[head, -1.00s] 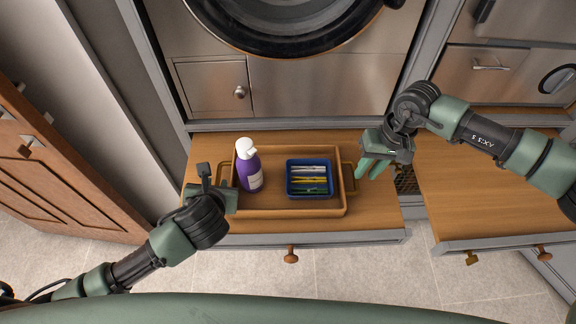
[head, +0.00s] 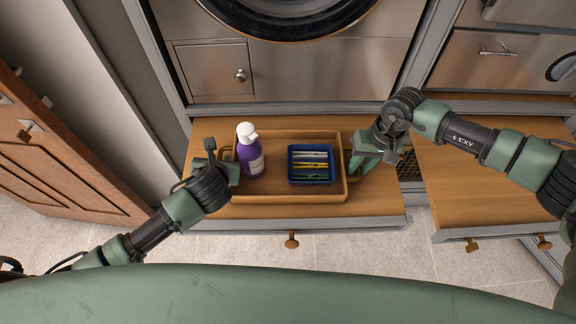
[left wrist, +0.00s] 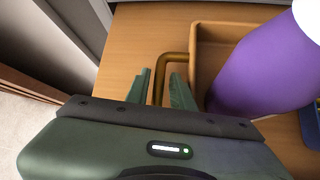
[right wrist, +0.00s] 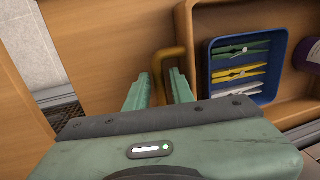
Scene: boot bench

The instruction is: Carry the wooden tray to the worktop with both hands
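The wooden tray (head: 300,197) rests on a wooden bench surface and holds a purple bottle (head: 252,158) with a white cap and a blue box (head: 311,181) of clothes pegs. My left gripper (head: 224,165) is at the tray's left end. In the left wrist view its fingers (left wrist: 163,88) stand open on either side of the brass handle (left wrist: 163,62). My right gripper (head: 360,163) is at the right end. In the right wrist view its fingers (right wrist: 158,88) stand open with the other brass handle (right wrist: 160,62) between them.
A wooden drawer unit (head: 480,190) stands to the right, with a dark grille (head: 408,166) in the gap beside the bench. A steel front with a round door (head: 290,15) is behind. A brown panelled door (head: 60,160) is at the left. Tiled floor lies in front.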

